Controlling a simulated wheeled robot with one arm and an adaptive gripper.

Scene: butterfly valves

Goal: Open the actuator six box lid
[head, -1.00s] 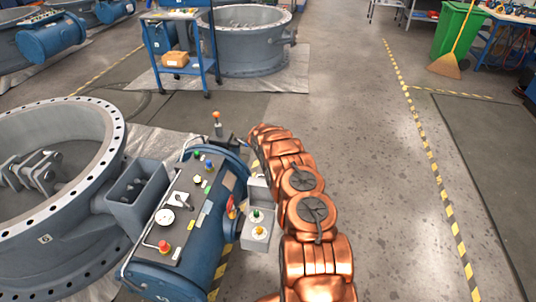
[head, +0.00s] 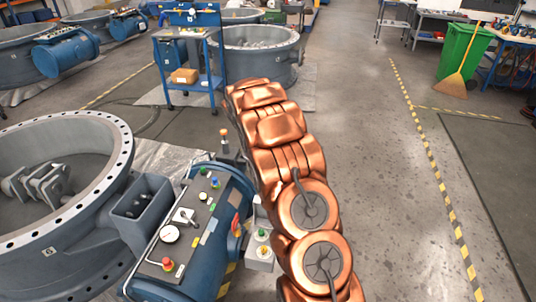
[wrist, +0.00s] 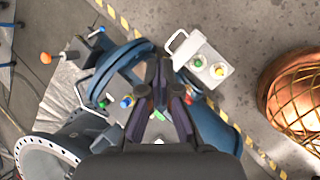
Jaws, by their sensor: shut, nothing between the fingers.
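The blue actuator (head: 208,235) stands beside the large grey valve marked 6 (head: 50,252). A small grey box (head: 260,256) on the actuator's right side shows a green and a yellow button, uncovered. Its lid (head: 251,212) appears raised behind the buttons, partly hidden by my arm. In the wrist view the box (wrist: 208,70) shows both buttons, with a pale handle loop (wrist: 177,41) at its upper left. My gripper (wrist: 161,92) is shut and empty above the actuator, left of the box. My arm hides the gripper in the head view.
The actuator's top panel carries a gauge (head: 170,234), a red button (head: 167,264) and several coloured buttons. A blue cart (head: 188,68) stands behind. The floor (head: 385,190) to the right is clear, up to a green bin (head: 463,52) and a broom.

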